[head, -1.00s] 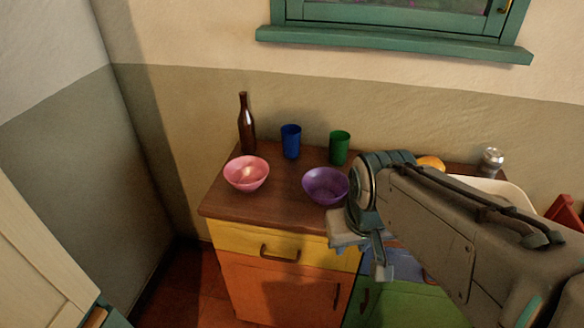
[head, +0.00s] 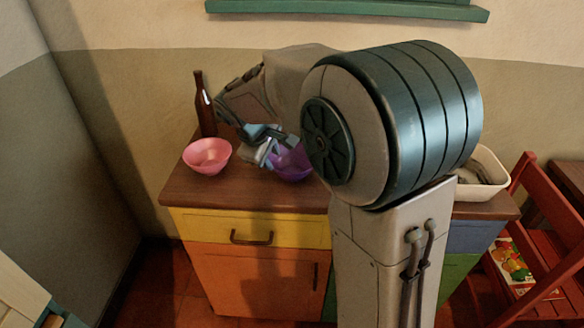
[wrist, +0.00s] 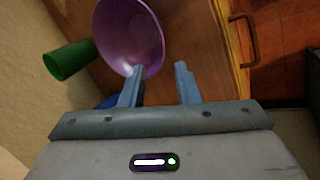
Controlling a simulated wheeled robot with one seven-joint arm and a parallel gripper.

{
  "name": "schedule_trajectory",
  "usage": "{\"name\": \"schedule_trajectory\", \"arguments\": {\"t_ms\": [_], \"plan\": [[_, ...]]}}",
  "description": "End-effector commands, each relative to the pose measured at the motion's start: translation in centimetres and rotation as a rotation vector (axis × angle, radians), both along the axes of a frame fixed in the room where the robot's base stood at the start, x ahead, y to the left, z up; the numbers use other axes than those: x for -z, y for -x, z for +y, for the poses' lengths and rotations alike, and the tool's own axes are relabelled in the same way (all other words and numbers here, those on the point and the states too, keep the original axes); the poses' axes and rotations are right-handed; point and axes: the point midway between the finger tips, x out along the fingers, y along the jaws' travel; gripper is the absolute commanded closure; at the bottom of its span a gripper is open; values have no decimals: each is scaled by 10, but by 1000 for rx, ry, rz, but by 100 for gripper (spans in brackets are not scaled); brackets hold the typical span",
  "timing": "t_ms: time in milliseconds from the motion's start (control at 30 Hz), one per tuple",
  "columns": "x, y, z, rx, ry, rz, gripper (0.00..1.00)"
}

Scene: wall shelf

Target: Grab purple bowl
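The purple bowl (head: 292,163) stands on the brown countertop, to the right of the pink bowl, partly hidden by my arm in the head view. In the wrist view the purple bowl (wrist: 125,32) is at the top, left of centre. My gripper (head: 266,153) is beside the bowl's left side in the head view. In the wrist view my gripper (wrist: 160,70) has its two fingers apart with nothing held between them. The left fingertip overlaps the bowl's near rim; I cannot tell whether they touch.
The pink bowl (head: 207,155) and a brown bottle (head: 204,105) stand left of my gripper. A green cup (wrist: 70,60) is beyond the purple bowl, and a blue cup (wrist: 108,101) is partly hidden. A white basin (head: 484,172) and red chair (head: 530,235) are at the right.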

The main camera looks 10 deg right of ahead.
Motion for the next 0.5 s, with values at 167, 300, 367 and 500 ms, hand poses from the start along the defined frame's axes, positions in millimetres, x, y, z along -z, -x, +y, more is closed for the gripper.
{"name": "schedule_trajectory", "arguments": {"t_ms": [167, 300, 367, 500], "plan": [[32, -11, -11, 4, -1, 3, 71], [43, -16, -15, 4, -1, 2, 71], [46, -17, -16, 3, -2, 1, 71], [60, -19, -22, 4, 0, 4, 71]]}}
